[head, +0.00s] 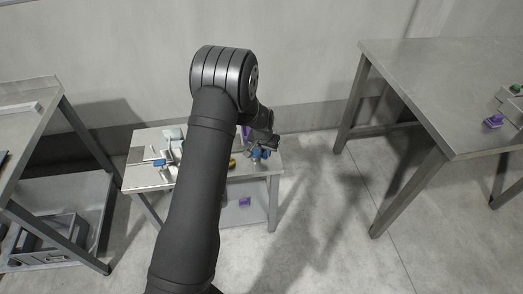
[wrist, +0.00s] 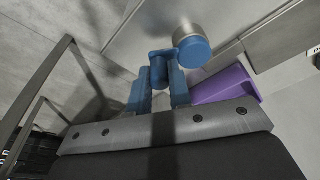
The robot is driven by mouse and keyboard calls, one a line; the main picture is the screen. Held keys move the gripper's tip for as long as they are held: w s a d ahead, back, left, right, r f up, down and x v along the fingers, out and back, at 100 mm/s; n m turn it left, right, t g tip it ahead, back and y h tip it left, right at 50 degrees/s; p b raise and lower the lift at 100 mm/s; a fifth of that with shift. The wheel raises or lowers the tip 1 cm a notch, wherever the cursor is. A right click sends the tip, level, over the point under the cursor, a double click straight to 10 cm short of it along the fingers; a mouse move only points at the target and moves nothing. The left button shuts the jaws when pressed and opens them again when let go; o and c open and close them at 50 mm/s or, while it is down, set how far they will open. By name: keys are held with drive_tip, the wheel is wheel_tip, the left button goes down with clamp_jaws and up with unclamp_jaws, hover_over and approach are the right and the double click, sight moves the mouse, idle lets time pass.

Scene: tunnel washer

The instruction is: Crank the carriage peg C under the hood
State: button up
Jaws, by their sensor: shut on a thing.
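My gripper (wrist: 156,92) is shut on a blue knob-like part (wrist: 158,70), likely the crank's handle, held between its two blue fingers. A blue round cap on a silver cylinder (wrist: 192,48) sits just beyond the fingertips. In the head view my gripper (head: 259,152) is at the right end of a small bench (head: 200,184), by blue parts. A pale grey-green cover (head: 172,133), perhaps the hood, and another blue part (head: 158,162) are at the bench's left. My arm hides the bench's middle. I cannot make out peg C or its letter.
A purple block (wrist: 228,86) is close right of the fingers. A yellow part (head: 232,162) lies beside my arm. Another purple piece (head: 244,202) is on the lower shelf. A large metal table (head: 440,85) stands right, another (head: 28,110) left. Floor between is clear.

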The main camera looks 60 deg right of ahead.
drive_tip(key=shift+w+a, duration=0.15)
drive_tip(key=shift+a, duration=0.5)
drive_tip(key=shift+w+a, duration=0.15)
drive_tip(key=shift+a, duration=0.45)
drive_tip(key=shift+w+a, duration=1.1)
drive_tip(key=shift+w, duration=1.1)
drive_tip(key=shift+w+d, duration=0.3)
drive_tip(key=shift+w, duration=0.25)
drive_tip(key=shift+w+d, duration=0.3)
drive_tip(key=shift+w, duration=0.25)
drive_tip(key=o, duration=0.8)
drive_tip(key=shift+c, duration=0.2)
wheel_tip(320, 180, up, 7)
drive_tip(key=shift+f, duration=0.1)
